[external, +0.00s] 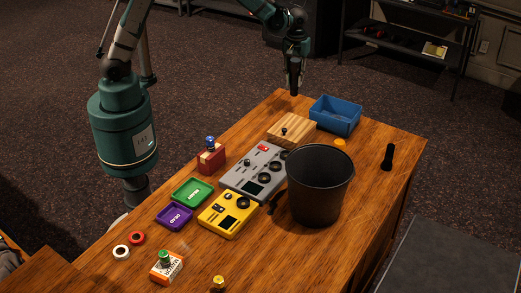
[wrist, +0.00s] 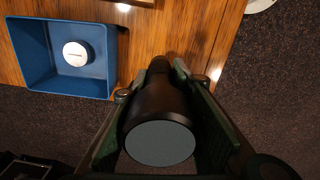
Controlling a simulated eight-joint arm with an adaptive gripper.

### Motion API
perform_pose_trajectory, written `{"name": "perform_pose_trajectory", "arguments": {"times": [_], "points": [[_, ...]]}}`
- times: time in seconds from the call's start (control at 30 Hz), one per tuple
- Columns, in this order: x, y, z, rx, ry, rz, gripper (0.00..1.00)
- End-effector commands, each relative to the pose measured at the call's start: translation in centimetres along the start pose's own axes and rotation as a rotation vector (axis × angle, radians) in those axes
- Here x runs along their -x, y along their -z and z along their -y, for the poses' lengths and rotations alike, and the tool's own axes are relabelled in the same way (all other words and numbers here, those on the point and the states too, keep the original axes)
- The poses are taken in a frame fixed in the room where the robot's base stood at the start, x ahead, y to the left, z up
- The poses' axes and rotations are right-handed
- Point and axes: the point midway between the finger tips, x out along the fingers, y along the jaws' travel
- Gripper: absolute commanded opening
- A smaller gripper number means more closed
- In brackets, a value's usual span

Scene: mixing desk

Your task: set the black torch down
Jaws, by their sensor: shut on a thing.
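The black torch (wrist: 158,108) is between the fingers of my gripper (wrist: 163,86) in the wrist view, its wide grey end toward the camera and its narrow end pointing away toward the desk. My gripper (external: 293,76) is at the far end of the wooden desk (external: 392,205) in the external view, left of the blue bin. It is shut on the torch. Only a small dark part of the torch shows below the fingers there, and I cannot tell if its lower end touches the desk.
The blue bin (external: 335,116) is close by; a white round thing (wrist: 77,53) lies in it. A wooden block (external: 291,130), black bucket (external: 319,185), grey mixer (external: 253,172) and yellow device (external: 228,213) stand nearer. Another black upright object (external: 387,158) stands at right, with bare desk around it.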

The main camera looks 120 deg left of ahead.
Motion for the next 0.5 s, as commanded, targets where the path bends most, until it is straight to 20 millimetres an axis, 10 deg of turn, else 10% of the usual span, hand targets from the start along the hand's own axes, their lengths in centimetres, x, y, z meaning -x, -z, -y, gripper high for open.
{"name": "perform_pose_trajectory", "arguments": {"times": [0.5], "points": [[-0.14, 1.05, -0.25, 0.006, 0.0, 0.0, 0.06]]}}
